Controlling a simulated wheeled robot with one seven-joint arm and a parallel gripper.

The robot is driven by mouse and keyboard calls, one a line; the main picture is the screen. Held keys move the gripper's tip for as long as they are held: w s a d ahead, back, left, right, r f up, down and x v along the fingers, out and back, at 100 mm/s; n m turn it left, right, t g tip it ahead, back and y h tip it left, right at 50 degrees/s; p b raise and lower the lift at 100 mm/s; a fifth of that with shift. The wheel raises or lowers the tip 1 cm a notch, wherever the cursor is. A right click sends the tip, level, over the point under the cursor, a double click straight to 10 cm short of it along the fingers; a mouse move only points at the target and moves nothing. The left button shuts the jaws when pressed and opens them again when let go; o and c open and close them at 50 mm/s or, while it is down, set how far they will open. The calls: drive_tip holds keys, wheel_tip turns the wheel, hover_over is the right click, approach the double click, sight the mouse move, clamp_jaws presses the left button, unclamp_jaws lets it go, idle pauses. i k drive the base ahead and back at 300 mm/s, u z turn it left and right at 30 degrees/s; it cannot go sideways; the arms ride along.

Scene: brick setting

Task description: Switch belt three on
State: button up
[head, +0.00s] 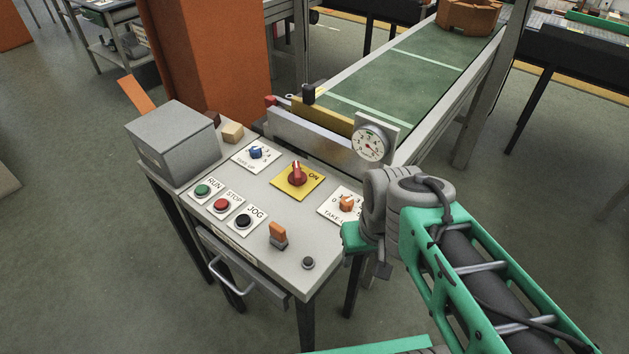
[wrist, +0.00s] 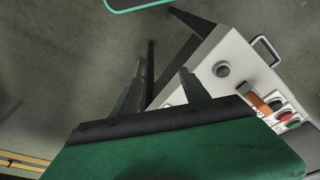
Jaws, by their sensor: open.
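The control desk (head: 262,253) stands at the foot of a green belt (head: 398,82). On its top a red rotary switch (head: 296,174) sits on a yellow plate (head: 283,191). The word ON is printed to the right of the switch; its handle seems to point toward the back, though the exact angle is hard to tell. My gripper is open and empty in the wrist view (wrist: 162,68), beside the desk's right front corner. In the head view its fingers are mostly hidden by my wrist. The red switch is not visible in the wrist view.
A blue knob (head: 256,153), an orange knob (head: 346,204), green (head: 202,190), red (head: 221,205) and black (head: 243,221) buttons and an orange rocker (head: 278,234) share the panel. A grey box (head: 173,142) stands at the left, a dial (head: 370,143) at the back right.

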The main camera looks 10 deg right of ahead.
sight(297, 178)
drive_tip(key=k, duration=1)
drive_tip(key=z, duration=1.15)
drive_tip(key=i, duration=1.15)
drive_tip(key=u, duration=2.8)
drive_tip(key=i, duration=0.5)
drive_tip(key=z, duration=0.05)
